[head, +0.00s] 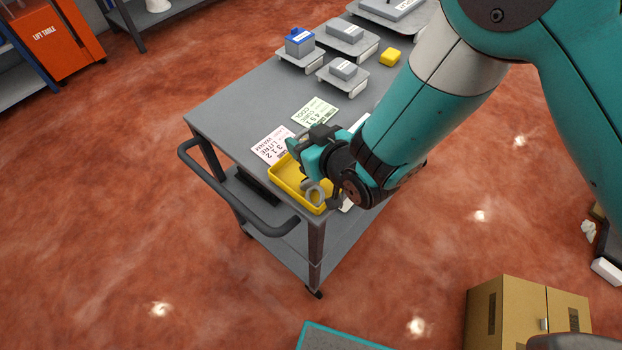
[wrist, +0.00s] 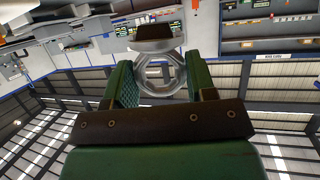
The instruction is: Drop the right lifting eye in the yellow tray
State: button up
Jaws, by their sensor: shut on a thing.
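The lifting eye (head: 314,195) is a grey metal ring. It shows over the near part of the yellow tray (head: 283,179) in the head view. In the wrist view the ring (wrist: 147,82) sits between the two jaws. My gripper (wrist: 160,80) is shut on it. In the head view my gripper (head: 318,180) is above the tray's right side and hides part of it. I cannot tell the exact height of the ring above the tray floor. The visible part of the tray floor is empty.
The tray is on a grey cart (head: 240,110) with a dark handle (head: 225,200). Two printed cards lie behind the tray, one pinkish (head: 271,145) and one greenish (head: 316,111).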

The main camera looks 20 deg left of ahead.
jog(key=shift+f, duration=0.35)
jog(key=o, duration=1.2)
jog(key=p+v, duration=0.7)
jog(key=v, duration=1)
jog(key=shift+s+d+r, duration=0.1)
jog(key=shift+s+d, duration=0.05)
jog(key=shift+d, duration=0.1)
